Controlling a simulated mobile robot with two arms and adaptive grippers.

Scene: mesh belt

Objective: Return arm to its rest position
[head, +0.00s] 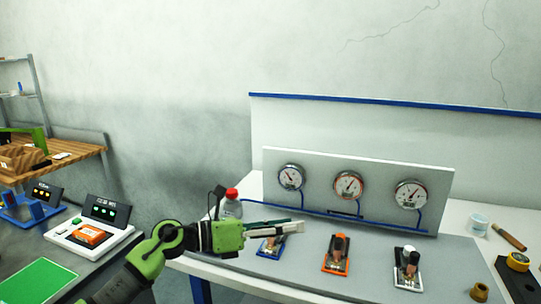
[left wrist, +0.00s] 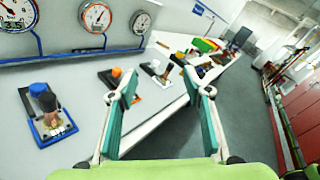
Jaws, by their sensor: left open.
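My left arm comes in from the lower left in the head view. Its green gripper (head: 296,226) points right, above the front left part of the grey work table (head: 300,284). In the left wrist view the two teal-padded fingers of the left gripper (left wrist: 161,72) stand apart with nothing between them. In the head view the fingers pass over the blue-based valve (head: 270,248) and partly hide it. That valve also shows at the left of the left wrist view (left wrist: 45,115), clear of the fingers. My right gripper is in neither view.
A panel (head: 330,167) with three round gauges stands behind the valves. An orange-based valve (head: 337,254) and a white-based valve (head: 408,267) stand to the right. A red-capped bottle (head: 232,204) is close behind the gripper. A device with an orange block (head: 90,235) lies left.

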